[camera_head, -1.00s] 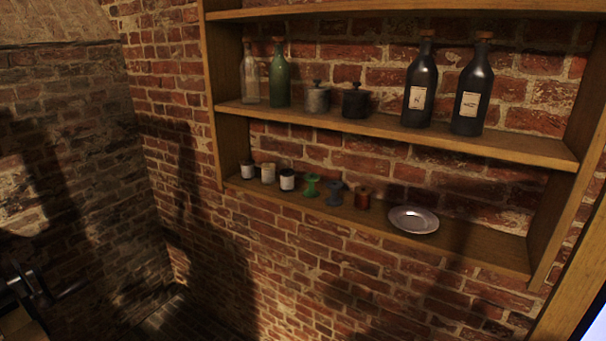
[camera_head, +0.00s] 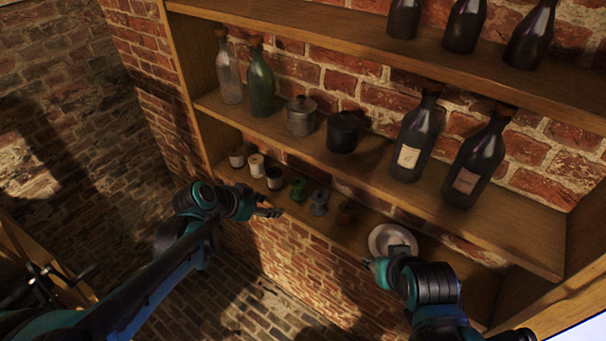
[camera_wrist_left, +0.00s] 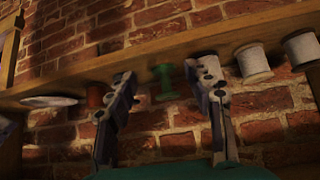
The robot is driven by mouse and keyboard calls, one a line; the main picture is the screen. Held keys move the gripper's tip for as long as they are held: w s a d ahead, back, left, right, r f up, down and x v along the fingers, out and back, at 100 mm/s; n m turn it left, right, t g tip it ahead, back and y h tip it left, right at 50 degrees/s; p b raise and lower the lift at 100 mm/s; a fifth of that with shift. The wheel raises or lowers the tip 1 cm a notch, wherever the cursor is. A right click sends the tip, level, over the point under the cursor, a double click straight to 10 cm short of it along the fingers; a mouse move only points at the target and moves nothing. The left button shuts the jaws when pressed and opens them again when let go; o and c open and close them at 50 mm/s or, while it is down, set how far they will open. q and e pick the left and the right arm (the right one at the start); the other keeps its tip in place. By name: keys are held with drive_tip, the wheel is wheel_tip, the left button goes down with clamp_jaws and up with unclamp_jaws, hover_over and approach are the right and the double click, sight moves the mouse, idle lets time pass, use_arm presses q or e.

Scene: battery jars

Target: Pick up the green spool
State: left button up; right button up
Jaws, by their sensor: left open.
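My left gripper (camera_head: 269,211) is open and empty, in front of the shelf and slightly left of the green spool. In the left wrist view, which looks upside down, the green spool (camera_wrist_left: 165,82) shows between the two fingers, beyond them and apart from them. My right gripper (camera_head: 376,264) is in front of the plate; its jaws are too small and dark to judge.
A reddish-brown spool (camera_head: 345,212) and a metal plate (camera_head: 379,240) are to the right. The middle shelf (camera_head: 385,185) above holds bottles and pots, limiting height.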

sight(296, 183)
use_arm(q)
drive_tip(key=w+d, duration=0.3)
drive_tip(key=w, duration=0.1)
drive_tip(key=w+d, duration=0.4)
drive_tip(key=shift+w+d, duration=0.1)
drive_tip(key=shift+d, duration=0.2)
drive_tip(key=x, duration=0.5)
drive_tip(key=shift+a, duration=0.1)
drive_tip(key=shift+c, duration=0.9)
drive_tip(key=c, duration=0.6)
